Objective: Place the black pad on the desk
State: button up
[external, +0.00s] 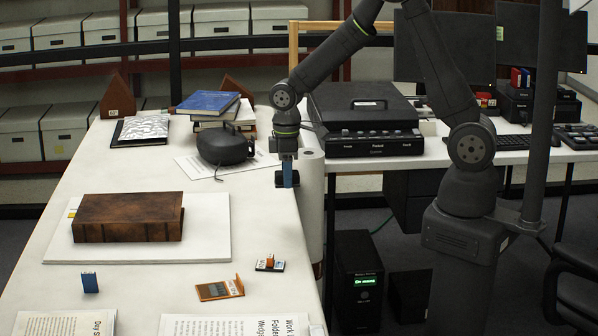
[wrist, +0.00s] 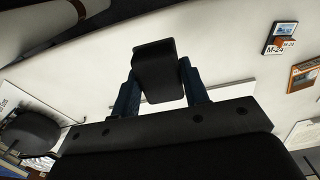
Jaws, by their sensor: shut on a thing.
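My gripper (external: 287,180) hangs over the right edge of the white desk (external: 262,222), pointing down. In the wrist view, its blue fingers (wrist: 160,95) are shut on the black pad (wrist: 154,62), a small dark block with rounded edges. The pad is held above the desk (wrist: 215,40), apart from the surface as far as I can tell. In the external view the pad is small and dark against the blue fingertips, so its outline is hard to make out.
A brown book (external: 128,218) lies on a white board (external: 205,240). A black rounded device (external: 224,147) with a cord stands behind. A white roll (external: 312,200) is beside the desk edge. Clear desk lies between board and edge.

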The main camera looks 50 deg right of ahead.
jog(key=w+d+m, duration=0.2)
jog(key=w+d, duration=0.1)
jog(key=d, duration=1)
jog(key=w+d+m, duration=0.3)
jog(key=d, duration=1.1)
jog(key=w+d+m, duration=0.2)
jog(key=w+d, duration=0.2)
jog(key=d, duration=0.9)
jog(key=s+d+m, duration=0.2)
jog(key=s+d, duration=0.2)
jog(key=d, duration=0.6)
jog(key=s+d+m, duration=0.1)
jog(key=s+d, duration=0.3)
jog(key=d, duration=0.5)
jog(key=s+d+m, duration=0.3)
jog(key=s+d, duration=1.3)
jog(key=d, duration=0.2)
send_over(434, 149)
notch_tip(434, 149, down, 7)
jog(key=shift+s+r, duration=0.1)
jog(key=shift+r, duration=0.1)
jog(key=shift+f, duration=2.05)
